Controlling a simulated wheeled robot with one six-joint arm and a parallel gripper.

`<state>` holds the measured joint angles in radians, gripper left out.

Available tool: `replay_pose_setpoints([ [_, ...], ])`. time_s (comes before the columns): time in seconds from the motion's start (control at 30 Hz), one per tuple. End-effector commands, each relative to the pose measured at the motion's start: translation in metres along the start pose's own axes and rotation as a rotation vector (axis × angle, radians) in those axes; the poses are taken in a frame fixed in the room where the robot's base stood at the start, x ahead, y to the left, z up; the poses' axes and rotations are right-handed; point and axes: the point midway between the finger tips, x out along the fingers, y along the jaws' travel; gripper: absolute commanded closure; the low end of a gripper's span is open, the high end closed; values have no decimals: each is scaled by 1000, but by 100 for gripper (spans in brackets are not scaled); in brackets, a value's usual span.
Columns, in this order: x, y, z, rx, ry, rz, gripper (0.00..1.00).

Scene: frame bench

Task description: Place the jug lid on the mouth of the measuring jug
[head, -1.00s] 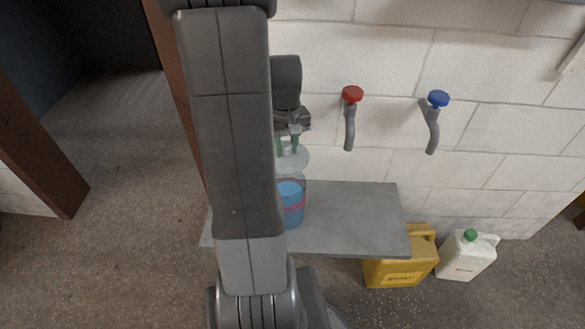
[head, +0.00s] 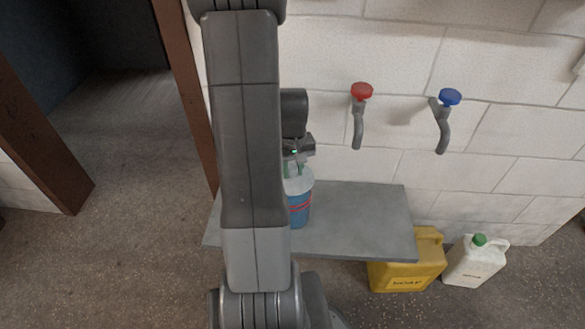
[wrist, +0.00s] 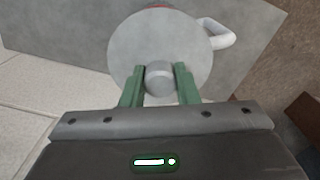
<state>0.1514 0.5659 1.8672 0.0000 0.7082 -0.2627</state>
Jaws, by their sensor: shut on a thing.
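The jug lid (wrist: 135,48) is a pale grey disc with a round knob. My gripper (wrist: 159,70) is shut on the knob, one green finger on each side. In the head view the lid (head: 302,182) is at the top of the measuring jug (head: 301,212), which has blue contents and a red band. The lid looks level and over the mouth; I cannot tell whether it rests on the rim. My arm hides the jug's left side. In the wrist view the lid covers most of the jug, leaving its white handle (wrist: 228,36) showing at upper right.
The jug stands on a grey bench (head: 360,220). A red-knobbed tap (head: 360,115) and a blue-knobbed tap (head: 445,120) stick out from the block wall behind. A yellow can (head: 405,270) and a white jerrycan (head: 475,262) stand at right. The bench's right part is clear.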

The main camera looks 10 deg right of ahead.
Motion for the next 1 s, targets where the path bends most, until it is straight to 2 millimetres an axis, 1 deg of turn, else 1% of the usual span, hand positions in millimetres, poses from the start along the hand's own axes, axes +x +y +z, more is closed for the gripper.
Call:
replay_pose_setpoints([
  [0.03, 3, 0, 0, 0, 0, 0, 98],
  [0.07, 2, 0, 0, 0, 0, 0, 66],
  [0.13, 1, 0, 0, 0, 0, 0, 53],
  [0.17, 2, 0, 0, 0, 0, 0, 51],
  [0.43, 0, 0, 0, 0, 0, 0, 51],
  [0.57, -10, 0, -1, 0, 3, 1, 51],
  [0.67, -28, 0, -1, 0, 5, 1, 51],
  [0.9, -81, 0, -1, 0, 5, 1, 51],
  [1.0, -99, 0, -1, 0, 4, 1, 51],
])
